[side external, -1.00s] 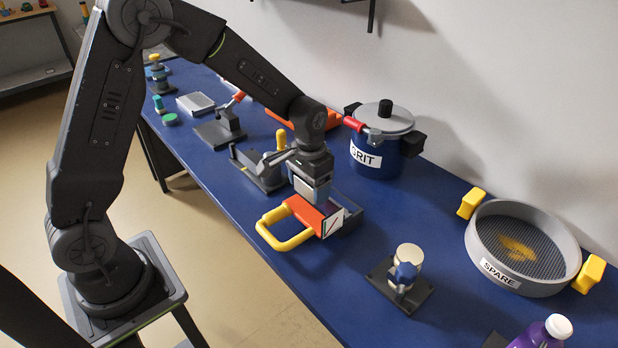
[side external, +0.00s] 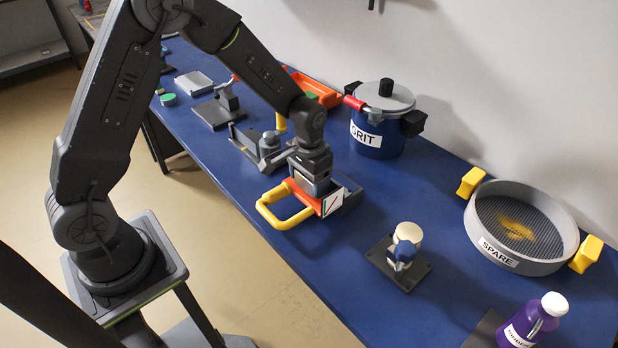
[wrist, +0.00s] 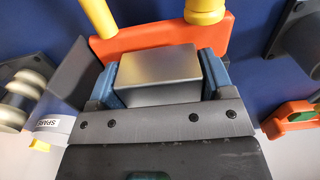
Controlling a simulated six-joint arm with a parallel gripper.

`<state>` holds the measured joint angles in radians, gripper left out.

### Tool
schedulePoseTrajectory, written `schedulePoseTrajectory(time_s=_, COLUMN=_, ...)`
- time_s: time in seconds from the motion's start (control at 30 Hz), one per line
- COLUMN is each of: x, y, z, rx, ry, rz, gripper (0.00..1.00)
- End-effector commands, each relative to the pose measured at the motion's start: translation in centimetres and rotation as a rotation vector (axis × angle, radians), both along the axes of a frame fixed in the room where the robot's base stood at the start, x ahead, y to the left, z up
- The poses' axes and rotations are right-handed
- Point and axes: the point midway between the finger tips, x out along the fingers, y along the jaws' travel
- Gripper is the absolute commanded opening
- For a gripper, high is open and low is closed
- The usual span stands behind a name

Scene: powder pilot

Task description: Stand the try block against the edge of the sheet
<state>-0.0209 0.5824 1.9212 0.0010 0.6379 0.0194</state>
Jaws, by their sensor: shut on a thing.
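My gripper (side external: 316,186) is shut on a metallic silver-grey block, which I take as the try block (wrist: 158,72). In the wrist view the block sits between the blue jaw pads of my gripper (wrist: 168,66). Just beyond it is an orange bar (wrist: 165,38) with yellow handle posts. In the side view this orange piece, with its yellow loop handle (side external: 285,217), lies under and in front of my jaws. A white plate with a marked line (side external: 333,202) stands at its right end. I cannot tell whether the block touches anything, nor which piece is the sheet.
Behind my gripper stand a GRIT pot (side external: 380,128) and an orange tray (side external: 318,91). A dark fixture (side external: 262,152) is close at left. A clamp stand (side external: 404,250), a SPARE sieve (side external: 520,235) and a purple bottle (side external: 533,322) are to the right. Blue bench top is clear between them.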

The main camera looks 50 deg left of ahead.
Motion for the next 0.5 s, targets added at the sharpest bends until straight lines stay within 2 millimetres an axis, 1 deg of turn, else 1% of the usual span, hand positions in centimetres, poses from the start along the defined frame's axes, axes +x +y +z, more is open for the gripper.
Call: schedulePoseTrajectory(time_s=0.5, x=0.05, y=0.00, z=-0.85, rx=0.000, ry=-0.001, rz=0.000, gripper=0.36)
